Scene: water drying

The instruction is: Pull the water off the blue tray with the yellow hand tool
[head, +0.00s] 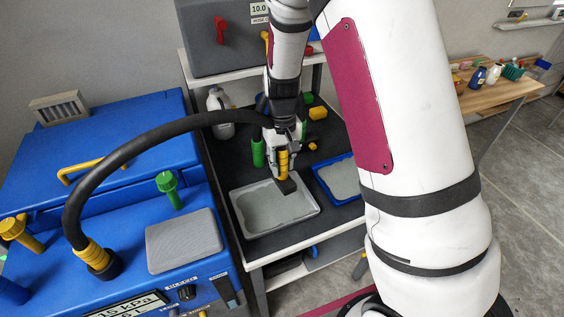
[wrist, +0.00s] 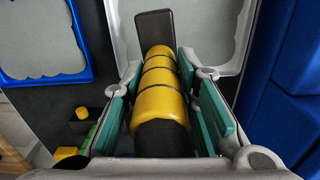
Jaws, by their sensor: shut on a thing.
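My gripper (head: 282,152) is shut on the yellow hand tool (head: 283,164), which has yellow ribs and a flat black head (head: 286,186). In the wrist view the tool (wrist: 158,88) lies between my green-padded fingers. Its head points down over the light grey tray (head: 237,214); I cannot tell whether it touches the tray's surface. The blue tray (head: 322,187) lies just right of the grey tray, apart from the tool, with a pale grey surface inside. It shows at the upper left in the wrist view (wrist: 88,72).
A black hose (head: 140,133) arches from the blue machine (head: 125,190) to near my gripper. A green cylinder (head: 258,152), yellow blocks (head: 317,113) and a white jug (head: 220,112) stand on the dark bench top (head: 238,172). A wooden table (head: 500,93) is at the far right.

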